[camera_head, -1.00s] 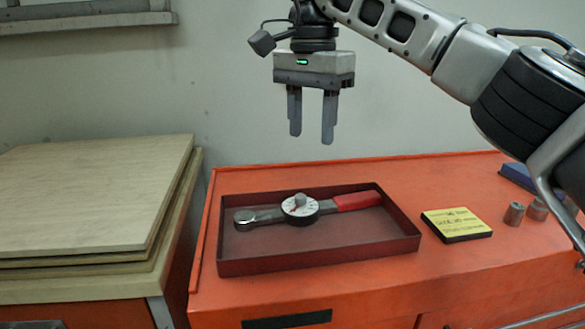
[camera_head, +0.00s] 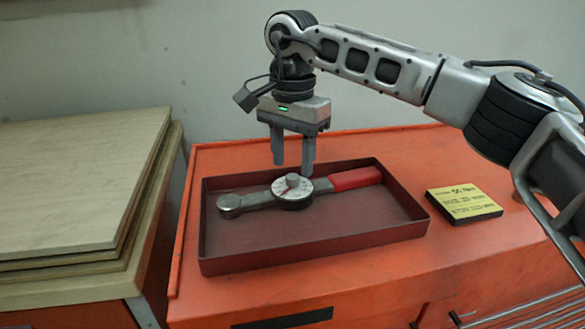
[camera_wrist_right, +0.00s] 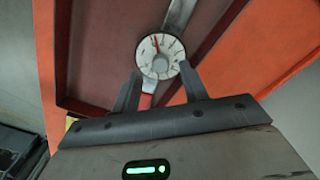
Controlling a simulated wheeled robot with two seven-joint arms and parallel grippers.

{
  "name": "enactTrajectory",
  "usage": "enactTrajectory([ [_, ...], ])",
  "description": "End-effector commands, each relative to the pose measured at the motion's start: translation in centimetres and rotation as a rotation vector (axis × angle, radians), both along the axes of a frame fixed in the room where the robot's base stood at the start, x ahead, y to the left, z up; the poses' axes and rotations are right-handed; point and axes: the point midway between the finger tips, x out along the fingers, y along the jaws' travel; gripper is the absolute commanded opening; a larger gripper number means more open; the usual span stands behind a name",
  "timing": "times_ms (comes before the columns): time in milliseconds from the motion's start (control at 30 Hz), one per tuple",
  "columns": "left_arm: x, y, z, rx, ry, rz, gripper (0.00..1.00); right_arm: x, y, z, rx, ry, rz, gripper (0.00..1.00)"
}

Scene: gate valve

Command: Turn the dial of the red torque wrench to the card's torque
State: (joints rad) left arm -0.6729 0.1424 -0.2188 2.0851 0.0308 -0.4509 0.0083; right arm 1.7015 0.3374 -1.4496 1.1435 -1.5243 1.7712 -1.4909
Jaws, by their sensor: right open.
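The torque wrench (camera_head: 262,198) lies in a dark red tray (camera_head: 330,240), its red handle (camera_head: 355,179) to the right and its round head to the left. Its white dial (camera_head: 283,189), with a grey knob (camera_head: 292,180) and a red pointer, sits mid-wrench. The dial also shows in the right wrist view (camera_wrist_right: 150,48). The yellow card (camera_head: 465,202) lies right of the tray; its small print is hard to read. My right gripper (camera_head: 293,170) is open and empty, pointing down just above the dial, its fingers spread to either side of the knob. My left gripper is not in view.
The tray stands on an orange cabinet top (camera_head: 400,150). Stacked wooden boards (camera_head: 70,185) stand to the left on a separate bench. The tray's raised walls surround the wrench. The cabinet top behind the tray is clear.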

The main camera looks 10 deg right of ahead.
Motion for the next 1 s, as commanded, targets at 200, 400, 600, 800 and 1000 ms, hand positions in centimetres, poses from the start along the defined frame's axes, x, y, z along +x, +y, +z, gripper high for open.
enactTrajectory([
  [200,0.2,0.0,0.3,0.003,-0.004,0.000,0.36,0.0,0.0,-2.3,-0.001,-0.001,-0.001,0.44],
  [400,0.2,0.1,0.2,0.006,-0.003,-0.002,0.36,0.0,0.0,-2.8,0.000,-0.001,0.000,0.44],
  [600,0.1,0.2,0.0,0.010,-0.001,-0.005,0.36,0.0,0.0,-2.8,0.000,-0.001,-0.001,0.33],
  [800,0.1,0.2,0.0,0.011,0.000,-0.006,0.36,0.0,0.0,-2.8,0.000,-0.001,-0.001,0.00],
  [1000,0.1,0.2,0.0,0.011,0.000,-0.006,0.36,0.0,0.0,-2.7,-0.001,-0.001,-0.016,0.00],
])
